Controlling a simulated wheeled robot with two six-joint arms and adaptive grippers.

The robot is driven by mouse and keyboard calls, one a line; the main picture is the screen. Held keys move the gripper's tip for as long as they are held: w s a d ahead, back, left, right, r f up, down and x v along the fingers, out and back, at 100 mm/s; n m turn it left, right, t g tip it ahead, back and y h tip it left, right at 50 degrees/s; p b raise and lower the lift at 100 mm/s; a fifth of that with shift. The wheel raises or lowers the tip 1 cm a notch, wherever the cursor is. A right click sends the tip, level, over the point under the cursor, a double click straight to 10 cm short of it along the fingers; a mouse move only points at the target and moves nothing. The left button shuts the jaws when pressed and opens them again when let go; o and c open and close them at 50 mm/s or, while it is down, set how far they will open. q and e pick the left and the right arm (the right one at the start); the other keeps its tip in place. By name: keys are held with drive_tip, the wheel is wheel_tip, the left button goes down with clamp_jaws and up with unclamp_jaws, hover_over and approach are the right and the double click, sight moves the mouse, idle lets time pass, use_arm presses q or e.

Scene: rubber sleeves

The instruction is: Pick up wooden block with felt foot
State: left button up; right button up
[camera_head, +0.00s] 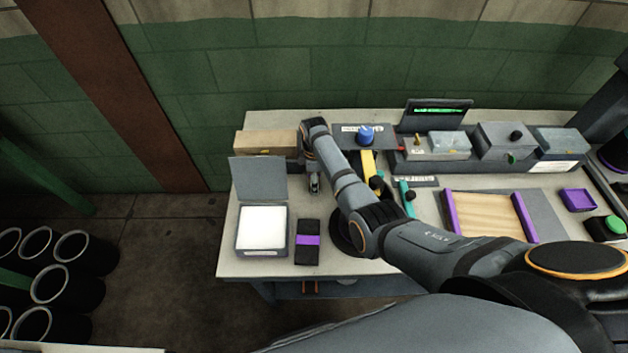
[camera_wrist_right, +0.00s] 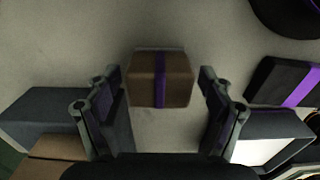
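The wooden block (camera_wrist_right: 146,82), brown with a purple stripe, sits on the pale table in the right wrist view. My right gripper (camera_wrist_right: 160,80) is open, with one finger on each side of the block and a visible gap on both sides. In the head view my right gripper (camera_head: 314,186) is low over the left part of the table, and I cannot make out the block there. I cannot tell the block's felt foot. My left gripper is not in view.
A grey open box (camera_head: 262,252) with white contents and a black item with a purple band (camera_head: 307,254) lie near the front left. A cardboard box (camera_head: 268,142) is behind. A purple-railed wooden tray (camera_head: 490,217) and grey devices (camera_head: 505,138) stand to the right.

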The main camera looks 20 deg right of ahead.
drive_tip(key=c, duration=1.1)
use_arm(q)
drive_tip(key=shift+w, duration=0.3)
use_arm(e)
drive_tip(key=shift+r, duration=0.15)
drive_tip(key=shift+r, duration=0.35)
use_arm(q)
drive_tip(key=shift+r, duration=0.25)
use_arm(e)
wheel_tip(320, 180, up, 17)
